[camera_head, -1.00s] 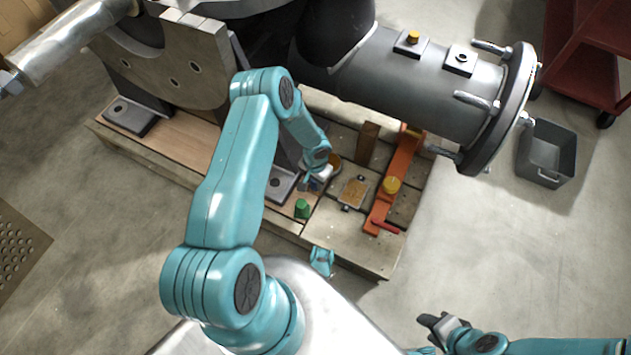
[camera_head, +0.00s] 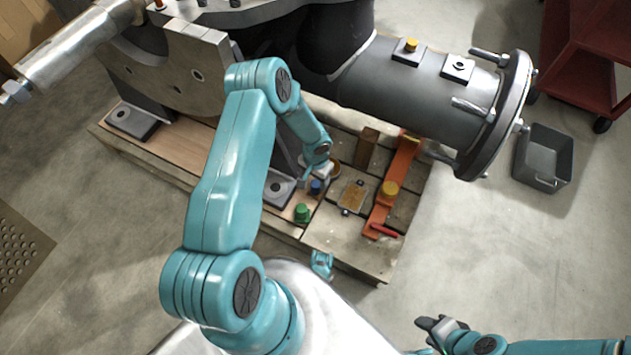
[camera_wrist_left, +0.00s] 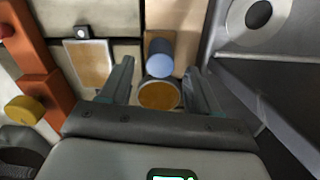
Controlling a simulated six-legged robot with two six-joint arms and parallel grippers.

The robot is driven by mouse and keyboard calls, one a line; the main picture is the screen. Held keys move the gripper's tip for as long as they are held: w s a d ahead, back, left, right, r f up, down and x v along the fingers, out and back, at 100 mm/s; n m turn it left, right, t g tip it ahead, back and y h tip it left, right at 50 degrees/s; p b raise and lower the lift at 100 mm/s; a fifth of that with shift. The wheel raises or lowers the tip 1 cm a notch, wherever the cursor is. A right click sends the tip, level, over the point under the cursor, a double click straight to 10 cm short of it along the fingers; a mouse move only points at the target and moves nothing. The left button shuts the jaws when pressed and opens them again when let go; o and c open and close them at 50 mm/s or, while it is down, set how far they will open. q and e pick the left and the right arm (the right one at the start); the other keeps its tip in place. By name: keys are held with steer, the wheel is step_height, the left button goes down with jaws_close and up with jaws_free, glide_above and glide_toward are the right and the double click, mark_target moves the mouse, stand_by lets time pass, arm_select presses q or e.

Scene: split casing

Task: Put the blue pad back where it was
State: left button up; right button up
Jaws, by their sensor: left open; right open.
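The blue pad (camera_head: 315,186) is a small blue cylinder that stands on the wooden pallet, between the green pad (camera_head: 302,212) and a round amber-topped piece (camera_head: 334,168). In the left wrist view the blue pad (camera_wrist_left: 160,52) stands upright just beyond my left fingertips, over a brown patch. My left gripper (camera_head: 314,172) is open and close to the blue pad. In the wrist view the fingers of my left gripper (camera_wrist_left: 159,66) are spread, with the amber-topped piece (camera_wrist_left: 158,95) between them. My right gripper (camera_head: 440,325) is open and empty, low at the right, away from the pallet.
The grey flanged casing (camera_head: 425,88) overhangs the back. A grey bin (camera_head: 543,158) stands at right.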

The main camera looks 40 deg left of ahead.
arm_select(q)
step_height(320, 180, up, 7)
steer(key=p, duration=0.2)
steer(key=s+d+r+h, duration=0.1)
steer(key=s+d+h, duration=0.25)
steer(key=d, duration=1.15)
steer(key=s+d+r, duration=0.3)
steer(key=s+d, duration=0.6)
steer(key=s, duration=0.2)
step_height(320, 180, up, 29)
steer(key=p, duration=2.8)
steer(key=shift+d+p, duration=0.35)
steer(key=shift+p, duration=0.05)
steer(key=shift+h, duration=0.25)
